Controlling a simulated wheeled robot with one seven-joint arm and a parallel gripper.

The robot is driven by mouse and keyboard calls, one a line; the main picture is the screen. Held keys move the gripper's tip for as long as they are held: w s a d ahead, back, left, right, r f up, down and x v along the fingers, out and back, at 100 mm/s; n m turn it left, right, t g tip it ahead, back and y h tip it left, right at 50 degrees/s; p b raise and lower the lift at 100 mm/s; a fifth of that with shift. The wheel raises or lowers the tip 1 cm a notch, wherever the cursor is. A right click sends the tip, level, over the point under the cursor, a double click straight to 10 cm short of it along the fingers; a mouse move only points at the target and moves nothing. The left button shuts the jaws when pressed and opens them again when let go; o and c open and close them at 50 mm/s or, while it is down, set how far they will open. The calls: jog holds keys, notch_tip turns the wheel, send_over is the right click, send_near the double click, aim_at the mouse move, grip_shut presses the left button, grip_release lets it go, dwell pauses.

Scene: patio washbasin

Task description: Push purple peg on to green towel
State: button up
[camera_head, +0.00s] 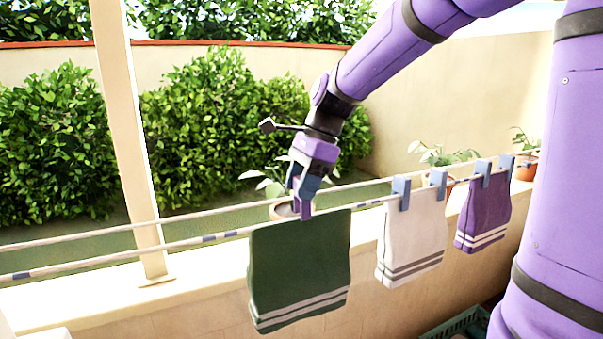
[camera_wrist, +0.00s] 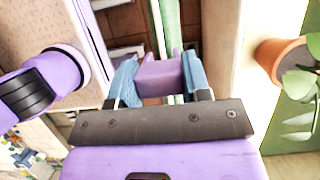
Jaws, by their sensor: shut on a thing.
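The green towel (camera_head: 300,268) hangs over the front clothesline, with white stripes near its lower edge. In the wrist view its top edge (camera_wrist: 167,22) runs up and away beyond the peg. The purple peg (camera_head: 306,207) is at the towel's top edge, prongs down; in the wrist view the peg (camera_wrist: 160,77) sits between the blue fingers. My gripper (camera_head: 303,190) is shut on the peg, above the line. The peg's lower end overlaps the towel's top in the head view. How deep the prongs sit over the cloth I cannot tell.
A white towel (camera_head: 412,240) and a purple towel (camera_head: 484,212) hang to the right, held by blue pegs (camera_head: 401,192). A second line (camera_head: 200,216) runs behind. Potted plants (camera_wrist: 285,62) stand on the ledge behind the lines. A post (camera_head: 128,130) stands left.

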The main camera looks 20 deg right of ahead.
jog(key=shift+f, duration=1.7)
jog(key=o, duration=1)
jog(key=shift+r, duration=4)
